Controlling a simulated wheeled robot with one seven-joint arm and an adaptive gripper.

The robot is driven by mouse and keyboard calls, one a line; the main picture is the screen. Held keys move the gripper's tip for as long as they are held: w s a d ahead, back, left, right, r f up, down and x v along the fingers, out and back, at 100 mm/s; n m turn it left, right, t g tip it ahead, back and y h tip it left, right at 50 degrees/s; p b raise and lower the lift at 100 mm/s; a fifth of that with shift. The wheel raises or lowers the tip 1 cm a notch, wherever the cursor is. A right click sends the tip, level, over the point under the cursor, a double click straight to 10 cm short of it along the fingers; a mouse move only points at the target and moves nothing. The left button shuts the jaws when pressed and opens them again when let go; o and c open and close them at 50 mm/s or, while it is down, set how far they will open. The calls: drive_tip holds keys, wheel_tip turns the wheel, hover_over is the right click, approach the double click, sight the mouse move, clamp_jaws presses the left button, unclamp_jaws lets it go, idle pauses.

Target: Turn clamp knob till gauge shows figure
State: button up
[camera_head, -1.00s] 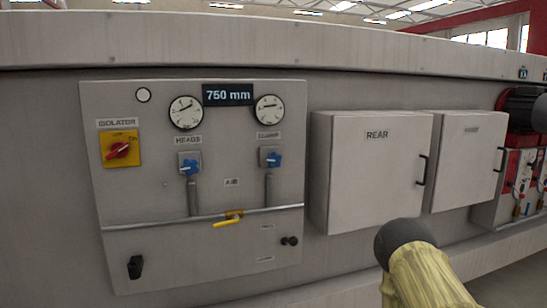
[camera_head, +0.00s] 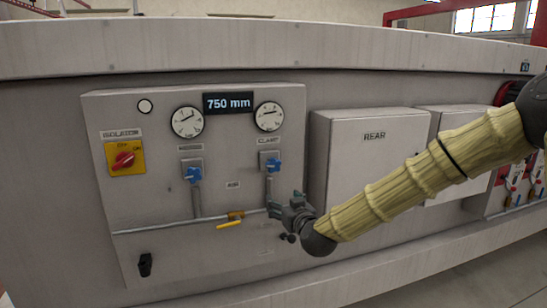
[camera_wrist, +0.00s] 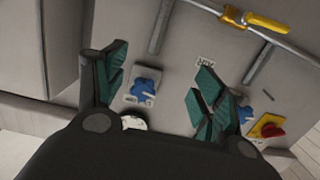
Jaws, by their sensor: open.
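The blue clamp knob (camera_head: 274,166) is on the grey panel, under the clamp gauge (camera_head: 269,116), a white dial with a dark needle; its figures are too small to read. In the head view my gripper (camera_head: 284,205) is below the clamp knob, near the pipe. In the wrist view my gripper (camera_wrist: 160,78) is open, its green-padded fingers apart. The clamp knob (camera_wrist: 146,87) appears between them, with nothing held. The clamp gauge (camera_wrist: 134,122) is mostly hidden behind my gripper body there.
A second blue knob (camera_head: 193,174) sits under the heads gauge (camera_head: 187,122), left of the clamp pair. A yellow valve lever (camera_head: 229,225) hangs on the pipe. The red isolator switch (camera_head: 123,160) is far left. The REAR cabinet (camera_head: 370,150) stands right of the panel.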

drive_tip(key=t, duration=0.1)
approach(275, 166)
drive_tip(key=shift+p+x, duration=2.55)
drive_tip(key=shift+x, duration=3.05)
drive_tip(key=c, duration=1)
